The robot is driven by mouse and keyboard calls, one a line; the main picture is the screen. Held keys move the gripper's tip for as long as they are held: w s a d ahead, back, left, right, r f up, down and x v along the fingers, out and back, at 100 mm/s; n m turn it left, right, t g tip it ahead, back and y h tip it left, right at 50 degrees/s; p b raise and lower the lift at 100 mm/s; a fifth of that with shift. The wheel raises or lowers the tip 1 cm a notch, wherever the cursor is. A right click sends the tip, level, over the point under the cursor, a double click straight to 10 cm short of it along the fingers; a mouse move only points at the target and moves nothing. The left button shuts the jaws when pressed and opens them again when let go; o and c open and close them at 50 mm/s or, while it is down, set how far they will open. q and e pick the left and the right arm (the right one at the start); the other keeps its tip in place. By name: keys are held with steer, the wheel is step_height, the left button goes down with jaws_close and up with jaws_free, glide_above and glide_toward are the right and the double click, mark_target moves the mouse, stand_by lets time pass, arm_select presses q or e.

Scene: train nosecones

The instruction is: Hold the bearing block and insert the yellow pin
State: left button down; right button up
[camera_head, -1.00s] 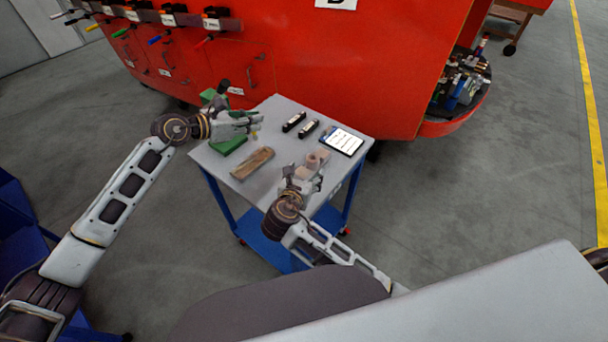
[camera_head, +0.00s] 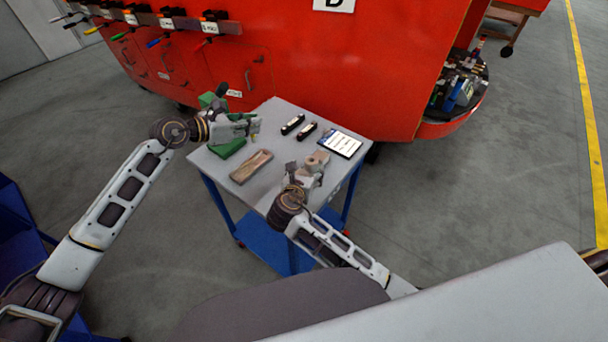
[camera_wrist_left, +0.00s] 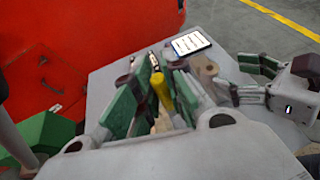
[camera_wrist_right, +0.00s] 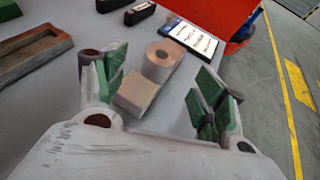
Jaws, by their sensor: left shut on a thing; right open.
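The bearing block (camera_wrist_right: 138,92) is a beige block with a round, bored cylinder at its far end. It lies on the cart top between the spread fingers of my right gripper (camera_wrist_right: 158,95), which is open and not visibly touching it. In the head view the bearing block (camera_head: 316,160) is partly hidden by my right gripper (camera_head: 304,174). My left gripper (camera_wrist_left: 155,95) is shut on the yellow pin (camera_wrist_left: 162,92), held between its green finger pads above the cart's left part. In the head view the pin is very small beside my left gripper (camera_head: 254,127).
A red train nose (camera_head: 330,65) stands behind the cart. The cart's front middle is bare.

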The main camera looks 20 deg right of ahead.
mark_target(310, 165)
steer(key=shift+x, duration=3.95)
steer(key=c, duration=1.5)
